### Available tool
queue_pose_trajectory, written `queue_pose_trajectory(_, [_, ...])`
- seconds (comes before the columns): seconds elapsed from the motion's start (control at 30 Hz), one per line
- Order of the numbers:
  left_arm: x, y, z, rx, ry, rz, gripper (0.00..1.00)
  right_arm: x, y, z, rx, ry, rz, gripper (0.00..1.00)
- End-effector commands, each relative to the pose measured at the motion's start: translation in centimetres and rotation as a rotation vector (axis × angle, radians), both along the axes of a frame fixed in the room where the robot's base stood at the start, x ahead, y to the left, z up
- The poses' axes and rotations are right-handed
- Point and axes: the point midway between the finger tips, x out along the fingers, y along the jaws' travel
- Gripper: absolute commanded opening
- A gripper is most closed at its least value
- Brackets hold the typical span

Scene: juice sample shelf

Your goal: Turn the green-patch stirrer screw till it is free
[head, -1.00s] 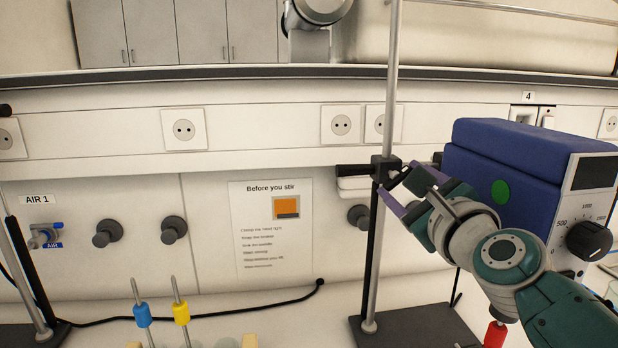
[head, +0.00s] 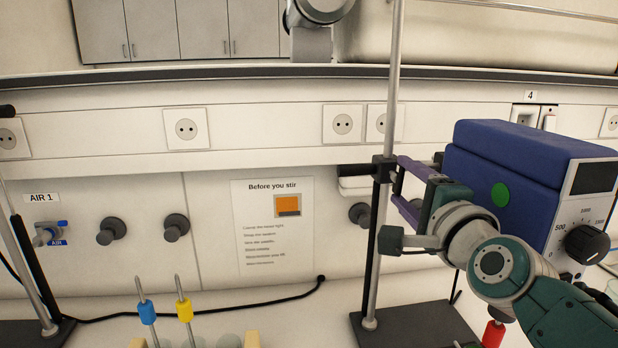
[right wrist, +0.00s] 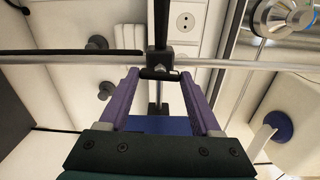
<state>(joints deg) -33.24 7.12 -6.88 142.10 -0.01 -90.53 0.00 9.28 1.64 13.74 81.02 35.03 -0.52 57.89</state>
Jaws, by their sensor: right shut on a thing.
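The blue stirrer (head: 530,160) carries a round green patch (head: 501,194) and stands at the right, with a dial and dark display on its side. A black clamp block (head: 384,168) sits on the upright metal rod in front of it. The black screw handle (head: 397,183) sticks out of this block toward my right gripper (head: 402,182). The purple fingers are shut on the handle, one above and one below. In the right wrist view, the handle (right wrist: 160,74) lies crosswise between the fingertips at the block (right wrist: 159,57). My left gripper is not in view.
The stand's dark base (head: 420,328) is below. A red chuck (head: 494,334) hangs under the stirrer. Rods with blue (head: 147,312) and yellow (head: 184,310) collars stand at lower left. Another stand is at far left. Wall sockets and a notice (head: 273,222) are behind.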

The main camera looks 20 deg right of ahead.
Motion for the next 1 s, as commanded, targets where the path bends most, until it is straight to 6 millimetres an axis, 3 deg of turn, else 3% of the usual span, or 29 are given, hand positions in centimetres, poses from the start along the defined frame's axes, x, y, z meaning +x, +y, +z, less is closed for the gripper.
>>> queue_pose_trajectory(0.7, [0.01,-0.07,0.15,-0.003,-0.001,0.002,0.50,0.03,0.07,0.06,-0.079,0.018,0.001,0.09])
queue_pose_trajectory(0.73, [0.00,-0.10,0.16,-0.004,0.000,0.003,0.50,0.03,0.07,0.06,-0.079,0.018,0.001,0.66])
queue_pose_trajectory(1.0, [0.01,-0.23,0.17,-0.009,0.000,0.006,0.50,0.01,0.04,0.02,-0.076,0.017,0.001,0.95])
